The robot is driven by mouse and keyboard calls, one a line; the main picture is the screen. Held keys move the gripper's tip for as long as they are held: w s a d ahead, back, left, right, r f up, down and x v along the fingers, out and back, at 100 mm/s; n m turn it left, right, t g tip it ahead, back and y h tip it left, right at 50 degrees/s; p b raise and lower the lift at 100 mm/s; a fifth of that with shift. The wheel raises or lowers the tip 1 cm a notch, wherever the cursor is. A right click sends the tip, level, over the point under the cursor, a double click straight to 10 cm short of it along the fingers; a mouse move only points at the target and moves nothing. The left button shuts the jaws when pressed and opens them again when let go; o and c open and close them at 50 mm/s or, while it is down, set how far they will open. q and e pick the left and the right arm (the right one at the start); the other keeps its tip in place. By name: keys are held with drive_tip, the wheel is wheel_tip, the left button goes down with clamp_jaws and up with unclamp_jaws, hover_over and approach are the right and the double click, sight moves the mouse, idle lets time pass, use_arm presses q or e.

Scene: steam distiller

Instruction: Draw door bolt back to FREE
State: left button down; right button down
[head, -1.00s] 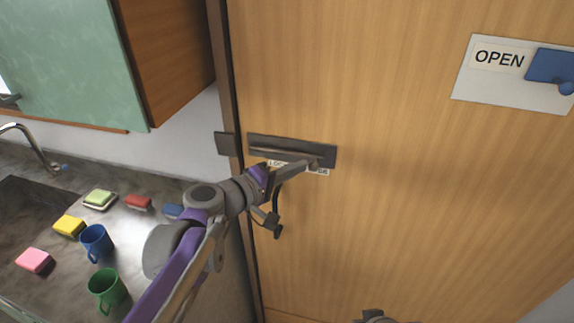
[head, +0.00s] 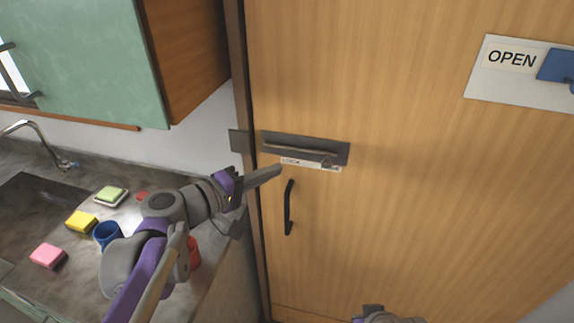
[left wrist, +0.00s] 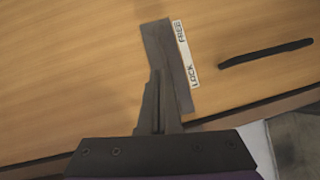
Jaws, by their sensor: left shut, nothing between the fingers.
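The door bolt (head: 276,142) is a dark grey strip on the wooden door, with a LOCK label (head: 291,161) under its left part. A small knob-like piece (head: 327,161) shows at its right end, over where the other label lies. In the left wrist view the strip (left wrist: 158,38) has LOCK and FREE beside it; the knob cannot be made out there. My left gripper (head: 278,170) is shut and empty, its tip just below the left part of the bolt in the head view. Its fingers (left wrist: 155,78) overlap the strip in the left wrist view.
A dark keeper plate (head: 239,141) sits left of the bolt. A black door handle (head: 289,207) is below it. An OPEN sign (head: 511,58) with a blue slider (head: 556,65) is at upper right. The counter at left holds a sink, sponges and mugs. Part of my right arm shows at the bottom.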

use_arm(q)
drive_tip(key=shift+v, duration=1.7)
drive_tip(key=shift+w, duration=0.1)
